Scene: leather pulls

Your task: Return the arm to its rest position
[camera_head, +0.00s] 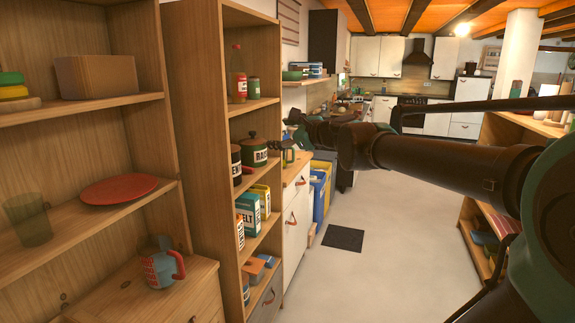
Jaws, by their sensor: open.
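My arm (435,160) reaches from the right edge across the picture to the left, roughly level. My gripper (277,145) is small and dark at its far end, in front of or beside the narrow wooden shelf (210,170). It appears open, with nothing visible in it. A green lidded jar (254,152) stands on the shelf just left of the gripper. I cannot tell the gap between them.
A white cabinet with leather pulls (291,217) stands beyond the shelf. A red plate (118,189) and a patterned mug (162,264) are at the left. Another shelf (480,222) stands at the right. The floor (370,285) between is clear apart from a dark mat (343,238).

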